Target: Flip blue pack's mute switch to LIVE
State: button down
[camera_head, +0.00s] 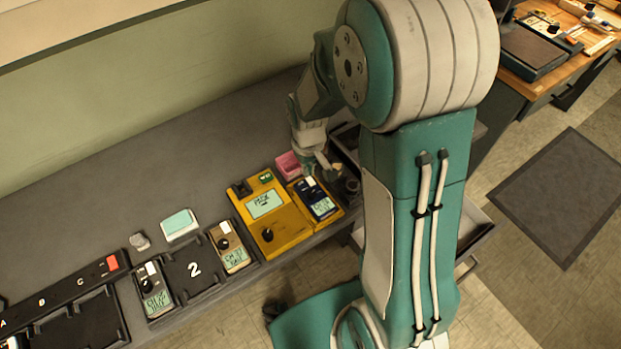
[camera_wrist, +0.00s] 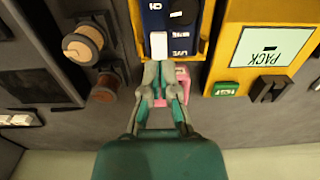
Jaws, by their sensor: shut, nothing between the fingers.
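The blue pack (camera_head: 317,199) sits in the right-hand bay of a yellow tester (camera_head: 285,230) on the grey bench. In the wrist view the blue pack (camera_wrist: 176,14) is at the top, partly cut off. Its white switch piece (camera_wrist: 158,45) shows beside the printed word LIVE; I cannot tell which position it is in. My gripper (camera_wrist: 160,74) is shut and empty, its fingertips just below the switch end of the pack in the picture. I cannot tell whether they touch it. In the head view my gripper (camera_head: 322,165) is small, above the pack's far end.
A pink box (camera_head: 288,164) lies just behind the pack. Round wooden-topped pieces (camera_wrist: 83,45) stand beside the pack's bay. The tester's screen (camera_wrist: 270,46) reads PACK. Other packs (camera_head: 153,290) and (camera_head: 231,248) flank dock 2 (camera_head: 190,272) to the left.

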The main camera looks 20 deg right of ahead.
aim_at(309, 178)
jog(key=shift+f, duration=0.8)
dwell(0.4)
jog(key=shift+r, duration=3.5)
jog(key=shift+s+r, duration=0.1)
jog(key=shift+r, duration=0.2)
jog(key=s+r+m+t, duration=0.3)
jog(key=s+r+t, duration=0.2)
jog(key=s+r, duration=1.1)
jog(key=shift+r+t, duration=0.25)
jog(key=shift+t, duration=0.05)
